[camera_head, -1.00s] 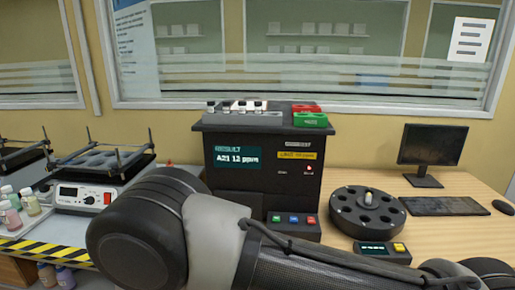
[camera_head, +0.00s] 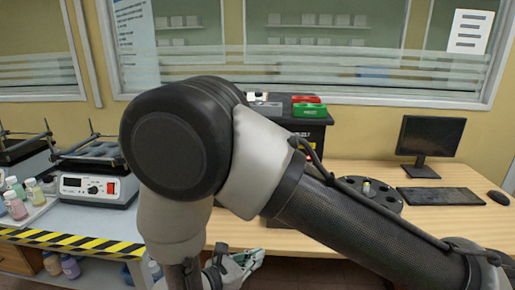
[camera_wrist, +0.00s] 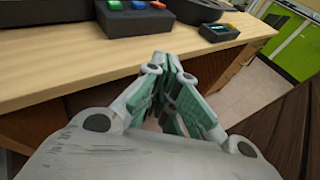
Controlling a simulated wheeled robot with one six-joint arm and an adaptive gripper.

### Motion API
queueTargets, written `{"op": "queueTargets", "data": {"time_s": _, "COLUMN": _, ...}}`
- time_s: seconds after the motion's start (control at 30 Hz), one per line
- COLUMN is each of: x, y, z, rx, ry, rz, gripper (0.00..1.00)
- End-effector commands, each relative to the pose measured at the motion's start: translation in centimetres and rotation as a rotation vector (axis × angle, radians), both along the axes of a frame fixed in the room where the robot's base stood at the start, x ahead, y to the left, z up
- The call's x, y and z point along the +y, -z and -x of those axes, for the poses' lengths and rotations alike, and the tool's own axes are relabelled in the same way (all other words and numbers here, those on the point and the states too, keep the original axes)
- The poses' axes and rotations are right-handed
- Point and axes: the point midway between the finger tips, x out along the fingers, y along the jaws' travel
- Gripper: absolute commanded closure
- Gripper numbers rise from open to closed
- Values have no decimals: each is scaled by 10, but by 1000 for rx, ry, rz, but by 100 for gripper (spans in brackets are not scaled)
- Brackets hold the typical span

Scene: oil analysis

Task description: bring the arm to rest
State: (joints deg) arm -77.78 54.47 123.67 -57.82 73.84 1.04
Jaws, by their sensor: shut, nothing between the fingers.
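My gripper (camera_wrist: 172,62) is shut and empty in the wrist view. Its green-padded fingers meet in front of the wooden desk's front edge (camera_wrist: 75,87). In the head view, part of my gripper (camera_head: 240,264) shows low, at the bottom edge, in front of the desk (camera_head: 330,236). My arm bends across the middle of the head view and hides most of the black analyser (camera_head: 318,130).
A heater-shaker (camera_head: 97,187) and several bottles (camera_head: 14,205) stand on the left bench, edged with striped tape (camera_head: 70,243). A round carousel (camera_head: 388,197), monitor (camera_head: 428,137) and keyboard (camera_head: 440,196) are on the desk. The floor lies below the desk edge.

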Motion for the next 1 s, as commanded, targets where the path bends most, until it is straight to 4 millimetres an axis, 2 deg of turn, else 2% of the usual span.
{"op": "queueTargets", "data": {"time_s": 0.2, "x": -79, "y": -63, "z": -4, "rx": 39, "ry": 421, "rz": -262, "gripper": 100}}
{"op": "queueTargets", "data": {"time_s": 0.4, "x": -153, "y": -121, "z": 9, "rx": 34, "ry": 855, "rz": -595, "gripper": 100}}
{"op": "queueTargets", "data": {"time_s": 0.7, "x": -236, "y": -193, "z": 40, "rx": -86, "ry": 1370, "rz": -1132, "gripper": 100}}
{"op": "queueTargets", "data": {"time_s": 0.9, "x": -287, "y": -237, "z": 64, "rx": -263, "ry": 1591, "rz": -1488, "gripper": 100}}
{"op": "queueTargets", "data": {"time_s": 1.0, "x": -313, "y": -258, "z": 77, "rx": -386, "ry": 1644, "rz": -1635, "gripper": 100}}
